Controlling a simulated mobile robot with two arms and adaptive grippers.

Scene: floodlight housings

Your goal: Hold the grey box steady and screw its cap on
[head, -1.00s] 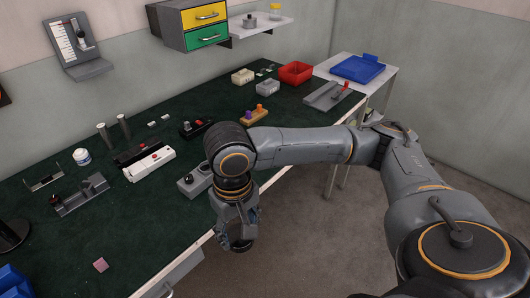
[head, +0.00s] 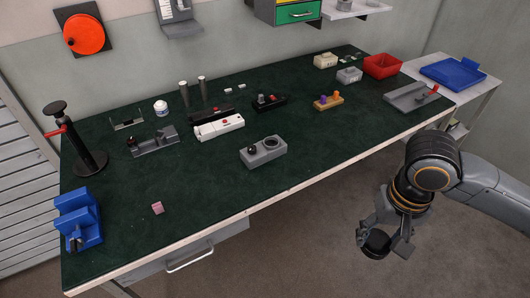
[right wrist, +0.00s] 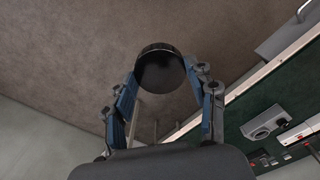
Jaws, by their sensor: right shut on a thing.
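The grey box (head: 263,151) lies on the green bench top near its front edge. Its top shows a dark round knob at the left and a dark ring-like round opening at the right. It also shows in the right wrist view (right wrist: 268,122). My right gripper (head: 378,240) is in front of the bench, over the floor, to the right of the box and apart from it. It is shut on a round black cap (right wrist: 160,68), which sits between its two fingers. My left gripper is not in view.
A blue vice (head: 78,222) and a small pink block (head: 157,208) are at the bench's left. A white unit (head: 218,127) and a black unit (head: 268,102) stand behind the box. A red bin (head: 383,66) is at the far right.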

